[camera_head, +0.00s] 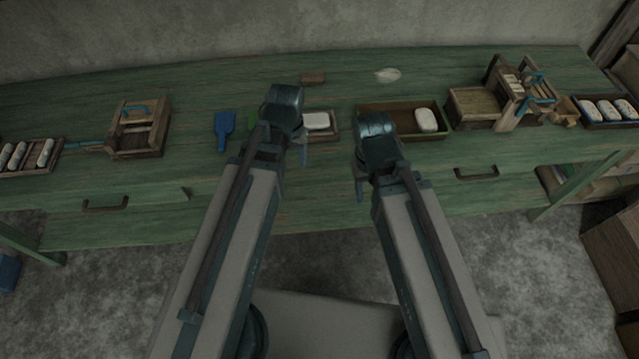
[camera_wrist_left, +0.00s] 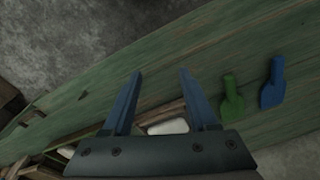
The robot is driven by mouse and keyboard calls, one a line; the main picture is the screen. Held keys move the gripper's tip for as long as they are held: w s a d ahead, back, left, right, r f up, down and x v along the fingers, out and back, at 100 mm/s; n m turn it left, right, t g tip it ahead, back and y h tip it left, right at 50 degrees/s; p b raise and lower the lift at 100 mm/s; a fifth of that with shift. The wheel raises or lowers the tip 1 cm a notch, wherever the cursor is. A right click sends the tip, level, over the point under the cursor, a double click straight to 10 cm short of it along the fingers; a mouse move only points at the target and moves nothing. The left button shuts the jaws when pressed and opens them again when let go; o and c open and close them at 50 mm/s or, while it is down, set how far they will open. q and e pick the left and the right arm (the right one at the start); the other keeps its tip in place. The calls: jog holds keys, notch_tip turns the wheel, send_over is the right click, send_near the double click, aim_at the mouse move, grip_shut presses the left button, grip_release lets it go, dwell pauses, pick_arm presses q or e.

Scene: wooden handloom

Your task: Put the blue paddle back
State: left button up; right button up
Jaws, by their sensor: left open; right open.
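The blue paddle (camera_head: 224,130) lies flat on the green table, left of my left arm in the head view. In the left wrist view the blue paddle (camera_wrist_left: 273,84) lies beside a green paddle (camera_wrist_left: 232,97), apart from my fingers. The green paddle is mostly hidden behind my left arm in the head view. My left gripper (camera_wrist_left: 160,98) is open and empty, with its two blue fingers spread above the table. My right gripper (camera_head: 361,175) is open over the table's middle; its fingers are mostly hidden by its own wrist.
The green table (camera_head: 190,85) holds a wooden rack (camera_head: 139,130) at left, a tray with a white piece (camera_head: 316,121), a brown tray (camera_head: 375,122) and a wooden loom frame (camera_head: 515,92) at right.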

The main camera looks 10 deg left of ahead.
pick_arm(q)
jog(key=s+d+m+g+y, duration=0.1)
jog(key=s+d+m, duration=0.1)
jog(key=s+d, duration=0.6)
jog(key=shift+s+d+g, duration=0.15)
jog(key=shift+d+g, duration=0.15)
jog(key=shift+d, duration=0.05)
